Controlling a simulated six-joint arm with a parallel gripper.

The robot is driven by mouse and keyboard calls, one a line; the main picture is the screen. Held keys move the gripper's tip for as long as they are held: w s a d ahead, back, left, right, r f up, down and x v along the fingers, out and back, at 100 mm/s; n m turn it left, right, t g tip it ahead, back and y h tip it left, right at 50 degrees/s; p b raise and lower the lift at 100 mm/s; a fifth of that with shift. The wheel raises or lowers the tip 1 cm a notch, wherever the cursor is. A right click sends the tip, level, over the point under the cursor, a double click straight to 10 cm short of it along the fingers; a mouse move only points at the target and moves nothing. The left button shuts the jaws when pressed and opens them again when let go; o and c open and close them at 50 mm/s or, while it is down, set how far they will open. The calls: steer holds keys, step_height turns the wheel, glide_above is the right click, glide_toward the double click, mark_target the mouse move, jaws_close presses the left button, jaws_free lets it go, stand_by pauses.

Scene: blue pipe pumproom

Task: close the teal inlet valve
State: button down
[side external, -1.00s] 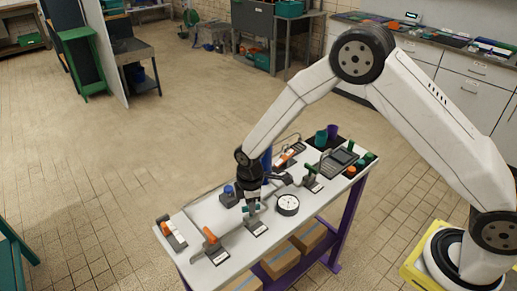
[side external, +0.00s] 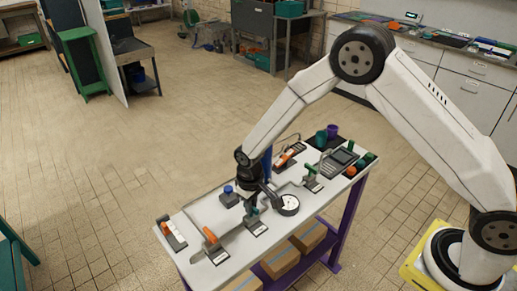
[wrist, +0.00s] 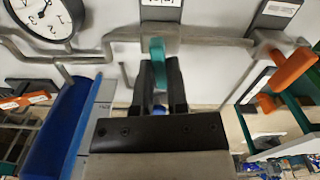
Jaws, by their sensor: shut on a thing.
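The teal inlet valve handle (wrist: 157,58) stands out from a metal pipe, below a label plate in the wrist view. My gripper (wrist: 161,75) is shut on this handle, with one dark finger on each side of it. In the side external view, the teal handle (side external: 254,211) shows beside the lower end of my gripper (side external: 252,199) on the white bench panel. The fingers' grip is partly hidden there by the dark wrist parts. The lower part of the handle is between the fingers in the wrist view.
An orange-handled valve (side external: 210,235) is to the left and a green-handled valve (side external: 311,171) to the right. A round gauge (side external: 290,203) sits close on the right. A blue-topped item (side external: 229,192) stands behind. Cups (side external: 327,136) are at the bench's far end.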

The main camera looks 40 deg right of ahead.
steer(key=shift+m, duration=1.1)
steer(key=c, duration=0.6)
jaws_free()
steer(key=shift+c, duration=0.2)
steer(key=shift+r, duration=0.15)
steer(key=shift+r, duration=3.8)
